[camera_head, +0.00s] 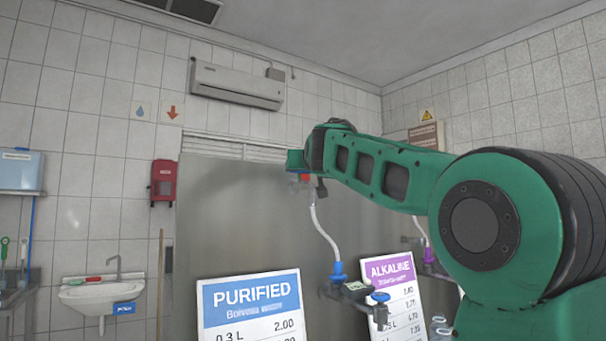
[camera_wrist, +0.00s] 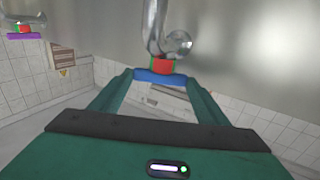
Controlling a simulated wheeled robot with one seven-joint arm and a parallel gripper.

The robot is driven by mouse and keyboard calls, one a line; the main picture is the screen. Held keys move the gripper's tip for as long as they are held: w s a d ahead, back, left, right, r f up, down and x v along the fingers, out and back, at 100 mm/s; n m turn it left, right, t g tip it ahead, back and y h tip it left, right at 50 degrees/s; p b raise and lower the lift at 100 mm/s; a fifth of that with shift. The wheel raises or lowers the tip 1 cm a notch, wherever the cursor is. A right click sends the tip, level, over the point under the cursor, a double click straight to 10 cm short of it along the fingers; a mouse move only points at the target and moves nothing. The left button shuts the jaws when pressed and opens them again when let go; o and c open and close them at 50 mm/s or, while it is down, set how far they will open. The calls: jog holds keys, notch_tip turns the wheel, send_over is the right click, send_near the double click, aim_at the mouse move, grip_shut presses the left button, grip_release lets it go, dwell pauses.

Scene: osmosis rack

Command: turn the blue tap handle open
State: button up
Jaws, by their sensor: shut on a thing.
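The blue tap handle (camera_wrist: 160,77) is a short flat bar in the wrist view, seen just below a red and green collar (camera_wrist: 161,64) on a curved metal tap (camera_wrist: 154,25). My gripper (camera_wrist: 161,78) has its two green fingers at either end of the bar and is shut on it. In the head view my gripper (camera_head: 298,162) is at the upper middle, at the metal panel. The handle is mostly hidden there by the gripper, with a bit of red showing beneath.
A second tap with a purple handle (camera_wrist: 24,36) is at the wrist view's upper left. In the head view a white hose (camera_head: 322,230) hangs below my gripper to a blue fitting (camera_head: 338,271). The PURIFIED sign (camera_head: 249,311) and ALKALINE sign (camera_head: 391,270) stand lower down.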

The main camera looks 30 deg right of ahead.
jog(key=shift+w+a+m+g+h, duration=0.2)
jog(key=shift+a+m+g+h, duration=0.1)
jog(key=shift+m+g+h, duration=0.8)
jog(key=shift+w+a+m+g+h, duration=0.3)
jog(key=shift+m+g+h, duration=0.6)
jog(key=shift+h, duration=0.4)
jog(key=shift+w+a+m+g+h, duration=0.15)
jog(key=shift+a+m+g+h, duration=0.15)
jog(key=shift+m+g+h, duration=0.8)
jog(key=shift+w+r+m+g+h, duration=0.1)
jog(key=shift+w+m+g+h, duration=0.05)
jog(key=shift+m+g+h, duration=0.5)
jog(key=shift+w+r+m+g+h, duration=0.1)
jog(key=shift+m+g+h, duration=0.3)
jog(key=shift+g, duration=0.35)
jog(key=o, duration=1)
jog(key=shift+o, duration=0.2)
jog(key=shift+a+f, duration=0.1)
jog(key=v, duration=1)
jog(key=shift+s+a, duration=0.15)
jog(key=shift+a, duration=0.1)
